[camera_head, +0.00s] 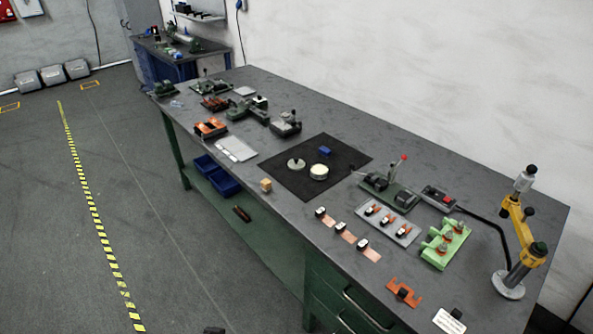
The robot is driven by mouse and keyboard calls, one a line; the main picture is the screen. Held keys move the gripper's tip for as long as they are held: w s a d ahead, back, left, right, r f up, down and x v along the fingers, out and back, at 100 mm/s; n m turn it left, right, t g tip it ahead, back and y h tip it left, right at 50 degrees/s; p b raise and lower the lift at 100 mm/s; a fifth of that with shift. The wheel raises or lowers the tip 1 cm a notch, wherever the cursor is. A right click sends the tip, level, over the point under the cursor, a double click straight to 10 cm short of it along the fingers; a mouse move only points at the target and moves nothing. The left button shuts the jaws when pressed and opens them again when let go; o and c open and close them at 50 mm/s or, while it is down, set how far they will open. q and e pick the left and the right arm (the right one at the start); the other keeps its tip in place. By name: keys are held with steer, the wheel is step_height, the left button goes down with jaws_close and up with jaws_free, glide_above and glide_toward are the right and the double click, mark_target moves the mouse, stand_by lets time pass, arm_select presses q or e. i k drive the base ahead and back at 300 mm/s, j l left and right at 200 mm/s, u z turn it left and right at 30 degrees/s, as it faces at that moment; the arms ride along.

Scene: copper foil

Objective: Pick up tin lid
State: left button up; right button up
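A flat, pale round piece with a small dark knob on top, which looks like the tin lid (296,164), lies on a black mat (292,185) on the long workbench. Just right of it stands a short, round, cream-topped tin (319,172). The two are apart, with a small gap of mat between them. A blue block (324,150) sits on the mat behind them. Neither gripper can be made out. A small dark shape at the bottom edge is too cut off to identify.
A wooden cube (266,185) sits at the bench's front edge, left of the mat. A green lever tool (388,190) stands right of the mat, and copper strips (345,235) lie in front. A yellow arm-like stand (518,235) rises at the right end.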

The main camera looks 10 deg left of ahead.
mark_target(295, 164)
steer(key=k+z, duration=0.2)
steer(key=z, duration=1.05)
steer(key=i+j+z, duration=0.1)
steer(key=j+z, duration=0.6)
steer(key=j, duration=1.1)
steer(key=i+j, duration=0.15)
steer(key=j, duration=2.1)
steer(key=i, duration=0.05)
